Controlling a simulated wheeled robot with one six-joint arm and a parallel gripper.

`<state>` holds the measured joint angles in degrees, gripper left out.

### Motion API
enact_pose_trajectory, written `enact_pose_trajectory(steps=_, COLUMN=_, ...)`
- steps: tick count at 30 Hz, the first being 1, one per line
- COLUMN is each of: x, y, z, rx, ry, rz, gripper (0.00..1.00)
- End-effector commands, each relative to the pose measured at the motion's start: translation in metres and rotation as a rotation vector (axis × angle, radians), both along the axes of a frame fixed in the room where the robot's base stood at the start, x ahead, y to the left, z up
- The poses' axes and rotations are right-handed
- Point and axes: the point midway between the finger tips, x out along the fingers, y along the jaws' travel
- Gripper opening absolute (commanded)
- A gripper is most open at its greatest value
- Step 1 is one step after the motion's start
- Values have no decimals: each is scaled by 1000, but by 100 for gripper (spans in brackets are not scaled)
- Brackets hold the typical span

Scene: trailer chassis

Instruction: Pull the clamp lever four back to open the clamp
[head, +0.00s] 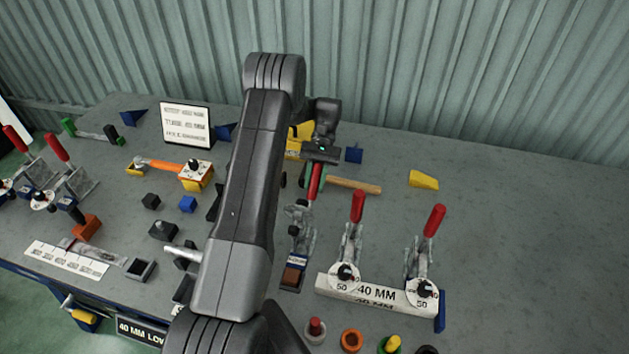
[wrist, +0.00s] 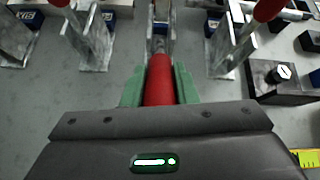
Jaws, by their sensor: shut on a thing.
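My gripper (head: 318,166) reaches over the bench and is shut on the red handle (head: 314,183) of a toggle clamp lever. In the wrist view the red handle (wrist: 159,84) sits between the green fingers of my gripper (wrist: 158,88). The lever stands up from its metal clamp (head: 299,228), whose base has a brown block in front. I cannot read a number on this clamp. My arm hides part of the bench to its left.
Two more red-handled clamps (head: 350,245) (head: 425,250) stand close on the right, behind a white "40 MM" bar (head: 376,293). A wooden handle (head: 354,185) and a yellow wedge (head: 423,180) lie behind. The right of the bench (head: 530,240) is clear.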

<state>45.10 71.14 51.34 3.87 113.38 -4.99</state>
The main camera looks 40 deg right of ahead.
Motion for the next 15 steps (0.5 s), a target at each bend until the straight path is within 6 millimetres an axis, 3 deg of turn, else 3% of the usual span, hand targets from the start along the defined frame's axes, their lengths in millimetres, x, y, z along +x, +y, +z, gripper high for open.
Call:
enact_pose_trajectory(steps=3, x=0, y=0, z=-3, rx=-2, ry=-2, rz=-1, gripper=0)
enact_pose_trajectory(steps=4, x=0, y=0, z=-3, rx=-2, ry=-2, rz=-1, gripper=32)
enact_pose_trajectory(steps=6, x=0, y=0, z=-3, rx=-2, ry=-2, rz=-1, gripper=46)
enact_pose_trajectory(steps=15, x=0, y=0, z=-2, rx=-2, ry=-3, rz=-1, gripper=48)
